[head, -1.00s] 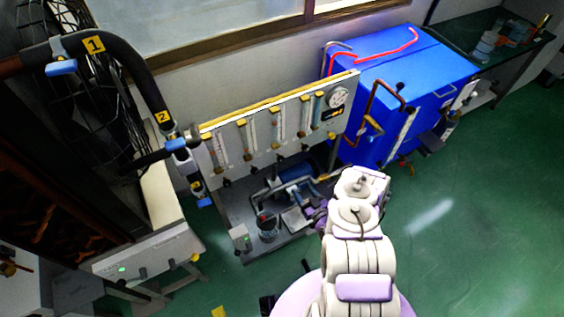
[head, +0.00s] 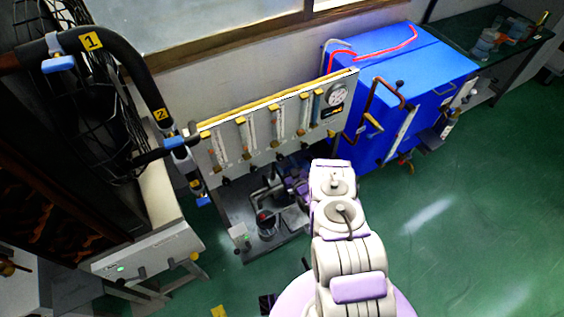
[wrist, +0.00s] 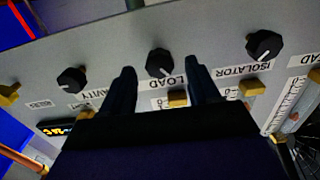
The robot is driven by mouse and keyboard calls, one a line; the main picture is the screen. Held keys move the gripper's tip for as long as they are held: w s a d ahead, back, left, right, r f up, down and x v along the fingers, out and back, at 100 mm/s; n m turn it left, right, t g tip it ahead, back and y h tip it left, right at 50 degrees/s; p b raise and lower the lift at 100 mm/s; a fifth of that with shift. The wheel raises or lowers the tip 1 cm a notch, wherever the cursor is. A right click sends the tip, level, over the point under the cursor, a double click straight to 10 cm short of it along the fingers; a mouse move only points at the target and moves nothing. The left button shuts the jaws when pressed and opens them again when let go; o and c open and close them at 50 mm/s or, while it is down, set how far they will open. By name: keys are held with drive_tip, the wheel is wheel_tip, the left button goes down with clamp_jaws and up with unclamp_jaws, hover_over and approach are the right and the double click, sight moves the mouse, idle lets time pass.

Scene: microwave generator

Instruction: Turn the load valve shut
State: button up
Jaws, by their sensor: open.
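The load valve is a black round knob (wrist: 160,63) with a white pointer mark, above the LOAD label in the wrist view, where the lettering shows upside down. My gripper (wrist: 160,68) is open, one dark finger to the left of this knob and one to the right. The knob appears between the fingertips; I cannot tell how deep they reach or whether they touch it. In the head view my arm reaches toward the panel (head: 262,152), and my gripper cannot be made out there.
Similar black knobs flank it: the CAVITY one (wrist: 72,80) to the left and the ISOLATOR one (wrist: 264,45) to the right. Yellow fittings (wrist: 178,98) sit near the labels. A blue cabinet (head: 400,75) with pipes stands right of the panel. Green floor is clear at the right.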

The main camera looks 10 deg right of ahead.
drive_tip(key=shift+x, duration=1.15)
drive_tip(key=shift+c, duration=0.3)
drive_tip(key=c, duration=1)
